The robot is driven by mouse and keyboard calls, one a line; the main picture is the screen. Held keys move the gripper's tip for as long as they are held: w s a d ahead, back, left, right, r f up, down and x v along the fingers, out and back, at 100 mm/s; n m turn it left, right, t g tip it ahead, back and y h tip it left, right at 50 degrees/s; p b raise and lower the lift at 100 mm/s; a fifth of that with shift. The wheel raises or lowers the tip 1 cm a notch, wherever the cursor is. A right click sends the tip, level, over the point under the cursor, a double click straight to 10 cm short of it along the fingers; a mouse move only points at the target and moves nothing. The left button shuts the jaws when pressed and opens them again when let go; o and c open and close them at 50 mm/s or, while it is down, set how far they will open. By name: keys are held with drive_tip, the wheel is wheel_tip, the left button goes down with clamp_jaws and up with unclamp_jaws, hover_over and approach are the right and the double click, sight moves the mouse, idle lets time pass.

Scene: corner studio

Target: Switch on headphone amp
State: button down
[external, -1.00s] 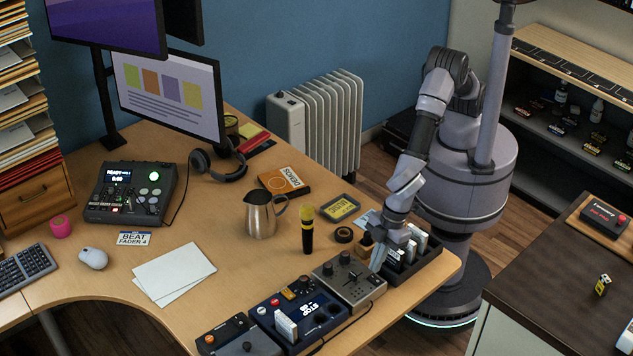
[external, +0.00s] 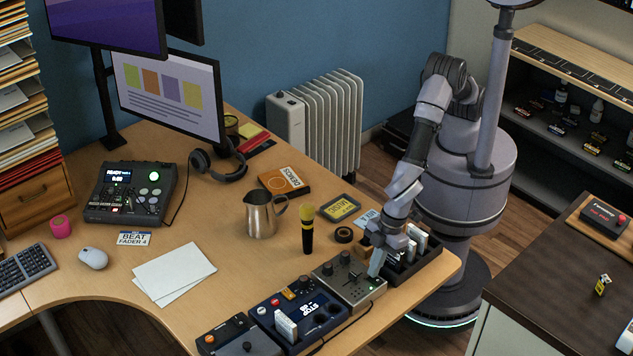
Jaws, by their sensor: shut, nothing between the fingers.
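A grey box with several dark knobs (external: 345,287), which could be the headphone amp, sits near the desk's front edge; its label is too small to read. My gripper (external: 375,273) is shut and empty, pointing down with its tips at the right-hand end of this box. I cannot tell whether the tips touch it. The tips cover part of the box's right end, and I cannot make out a switch there.
A dark tray of upright cards (external: 432,262) stands right beside my gripper. Left of the grey box are a dark blue device with a display (external: 300,313) and a black box (external: 235,338). A yellow-topped microphone (external: 307,235) stands behind.

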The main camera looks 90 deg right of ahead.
drive_tip(key=shift+s+a, duration=0.45)
drive_tip(key=shift+s, duration=0.2)
drive_tip(key=shift+w, duration=0.1)
drive_tip(key=shift+r, duration=0.2)
drive_tip(key=w+p+v, duration=0.1)
drive_tip(key=p+v, duration=0.5)
drive_tip(key=v, duration=0.7)
drive_tip(key=shift+r, duration=0.35)
drive_tip(key=shift+r, duration=0.1)
drive_tip(key=b+x, duration=0.1)
drive_tip(key=x, duration=0.3)
drive_tip(key=b+x, duration=0.2)
drive_tip(key=x, duration=0.2)
drive_tip(key=b+x, duration=0.2)
drive_tip(key=x, duration=0.2)
drive_tip(key=shift+d+f, duration=0.25)
drive_tip(key=shift+f, duration=0.15)
drive_tip(key=shift+w+d+f+b, duration=0.1)
drive_tip(key=shift+f+b, duration=0.2)
drive_tip(key=shift+f, duration=0.3)
